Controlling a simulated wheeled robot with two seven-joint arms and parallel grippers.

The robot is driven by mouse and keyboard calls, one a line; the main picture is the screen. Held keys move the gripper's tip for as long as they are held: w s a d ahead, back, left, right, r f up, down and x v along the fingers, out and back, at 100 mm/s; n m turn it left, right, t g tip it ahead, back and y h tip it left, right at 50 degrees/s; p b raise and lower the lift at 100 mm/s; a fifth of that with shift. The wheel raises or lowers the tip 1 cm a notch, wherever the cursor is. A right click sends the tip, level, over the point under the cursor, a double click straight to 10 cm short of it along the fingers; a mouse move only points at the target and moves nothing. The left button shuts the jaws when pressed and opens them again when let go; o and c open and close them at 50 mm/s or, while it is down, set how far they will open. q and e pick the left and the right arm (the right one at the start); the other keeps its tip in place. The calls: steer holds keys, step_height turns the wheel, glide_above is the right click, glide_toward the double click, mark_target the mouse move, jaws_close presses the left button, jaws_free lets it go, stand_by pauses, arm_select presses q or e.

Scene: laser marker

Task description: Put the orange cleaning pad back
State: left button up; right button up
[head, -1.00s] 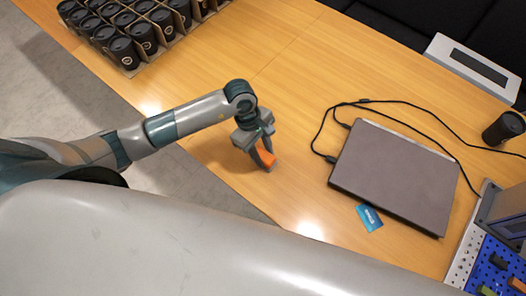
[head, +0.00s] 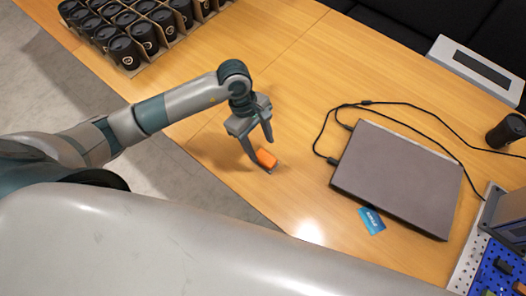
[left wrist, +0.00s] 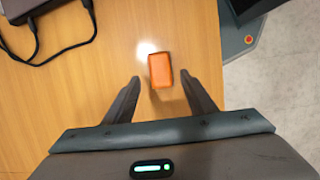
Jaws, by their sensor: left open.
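The orange cleaning pad (head: 266,158) lies on the wooden table near its front edge. It also shows in the left wrist view (left wrist: 160,70), centred just beyond the fingertips. My left gripper (head: 261,146) is open above the pad, its fingers pointing down, and holds nothing. In the left wrist view its two fingers (left wrist: 160,80) stand apart, one to each side of the pad's near end. My right gripper is not in view.
A closed laptop (head: 397,178) with black cables lies to the right, with a blue card (head: 371,220) before it. A blue pegboard tray (head: 490,262) stands at the right edge. Black cups (head: 124,51) fill a divided crate at upper left. The table between is clear.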

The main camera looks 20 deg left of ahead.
arm_select(q)
steer(key=b+v, duration=0.1)
steer(key=v, duration=0.5)
steer(key=shift+r, duration=0.45)
stand_by(0.4)
